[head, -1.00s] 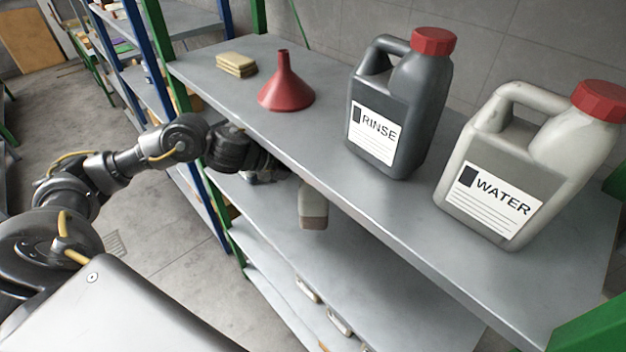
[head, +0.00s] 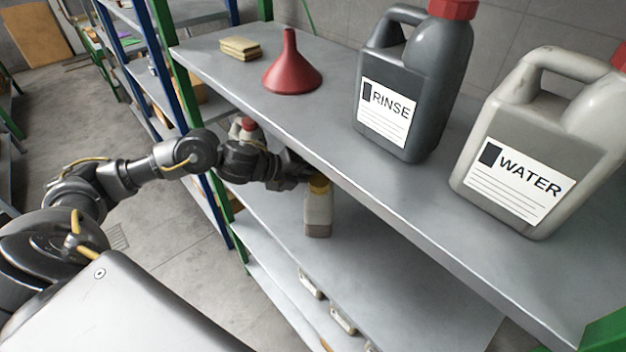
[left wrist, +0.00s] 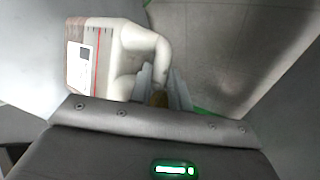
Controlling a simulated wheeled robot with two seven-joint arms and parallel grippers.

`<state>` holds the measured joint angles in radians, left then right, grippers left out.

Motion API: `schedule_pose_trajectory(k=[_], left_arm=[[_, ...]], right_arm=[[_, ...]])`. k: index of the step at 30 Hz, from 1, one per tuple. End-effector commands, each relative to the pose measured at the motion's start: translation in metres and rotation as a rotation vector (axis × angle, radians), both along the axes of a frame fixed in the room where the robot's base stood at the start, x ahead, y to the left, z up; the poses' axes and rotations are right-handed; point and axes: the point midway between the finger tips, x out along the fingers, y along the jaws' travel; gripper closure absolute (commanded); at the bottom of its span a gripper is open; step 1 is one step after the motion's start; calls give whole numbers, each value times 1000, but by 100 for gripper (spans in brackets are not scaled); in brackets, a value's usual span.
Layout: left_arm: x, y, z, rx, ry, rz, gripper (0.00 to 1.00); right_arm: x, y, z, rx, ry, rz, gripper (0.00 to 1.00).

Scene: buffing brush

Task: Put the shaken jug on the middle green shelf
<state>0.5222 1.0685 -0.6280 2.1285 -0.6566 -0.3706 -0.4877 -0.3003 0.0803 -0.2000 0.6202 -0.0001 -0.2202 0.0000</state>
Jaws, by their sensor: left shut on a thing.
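The pale jug (head: 318,213) with a yellow cap is under the top shelf, over the middle shelf (head: 365,275) of the green-posted rack. Its base is close to that shelf; I cannot tell whether it touches. My left gripper (head: 309,180) is at the jug's top, partly hidden by the top shelf's edge. In the left wrist view the jug (left wrist: 92,52) shows its label and looped handle, and my left gripper (left wrist: 163,88) is shut on it at the handle end, with a yellowish part between the fingers. My right gripper is out of view.
The top shelf (head: 330,135) overhangs closely. On it stand a RINSE jug (head: 420,70), a WATER jug (head: 530,140), a red funnel (head: 291,70) and yellow sponges (head: 240,48). A red-capped container (head: 246,126) is behind my arm. Several containers (head: 340,318) are lower down.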

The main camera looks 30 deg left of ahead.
Motion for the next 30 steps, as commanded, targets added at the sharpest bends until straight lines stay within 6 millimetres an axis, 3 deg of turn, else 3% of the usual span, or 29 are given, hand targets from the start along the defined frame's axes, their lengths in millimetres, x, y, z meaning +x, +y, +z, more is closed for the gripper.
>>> schedule_pose_trajectory(k=[9,10,15,25,30], left_arm=[[1,0,0,-2,-4,2,100],[0,0,-1,0,-1,1,80],[0,0,0,0,-1,1,60],[0,0,4,0,-2,0,60],[-14,14,11,5,-5,2,60]], right_arm=[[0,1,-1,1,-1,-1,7],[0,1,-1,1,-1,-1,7],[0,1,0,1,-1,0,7],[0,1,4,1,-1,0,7],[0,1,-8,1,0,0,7]])
